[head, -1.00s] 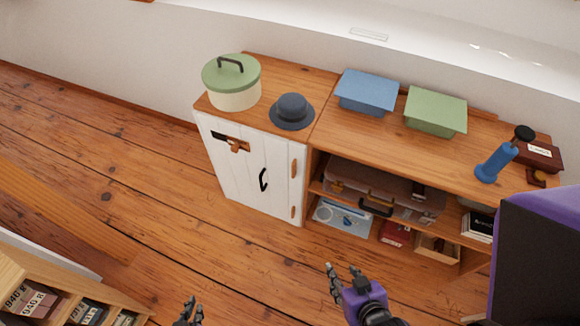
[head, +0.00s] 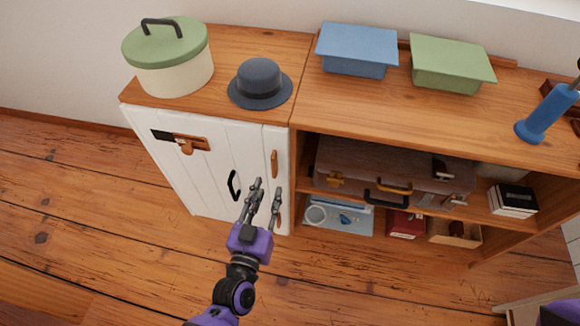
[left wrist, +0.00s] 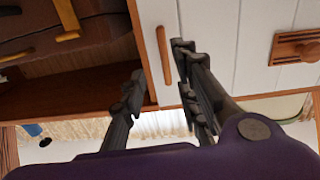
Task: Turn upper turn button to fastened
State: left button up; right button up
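The upper turn button (head: 275,163) is a small wooden bar standing upright at the right edge of the white cabinet door (head: 215,170). It also shows upright in the left wrist view (left wrist: 164,55), which looks upside down. My left gripper (head: 263,205) is open and empty, in front of the door and below the upper button in the head view. In the left wrist view its fingers (left wrist: 158,78) are spread, with the button appearing between the tips; contact cannot be told. The lower turn button (head: 279,214) is partly hidden by the fingers. My right gripper is out of view.
The door has a black handle (head: 234,185) and a wooden latch plate (head: 190,143). A pot (head: 168,62) and a hat (head: 260,82) stand on top. The open shelf to the right holds a suitcase (head: 350,165). Floor is clear in front.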

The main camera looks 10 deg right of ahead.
aim_at(273, 168)
pick_arm(q)
jog(key=shift+t, duration=0.3)
jog(key=x, duration=0.4)
jog(key=r+x, duration=0.1)
jog(key=x, duration=0.1)
jog(key=shift+w+a, duration=0.15)
jog(key=shift+w, duration=0.25)
jog(key=shift+w+b, duration=0.3)
jog(key=shift+w, duration=0.1)
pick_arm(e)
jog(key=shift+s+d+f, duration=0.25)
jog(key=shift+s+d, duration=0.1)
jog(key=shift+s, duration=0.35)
pick_arm(q)
jog(key=shift+c, duration=0.5)
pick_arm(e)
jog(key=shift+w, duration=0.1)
pick_arm(q)
grip_shut()
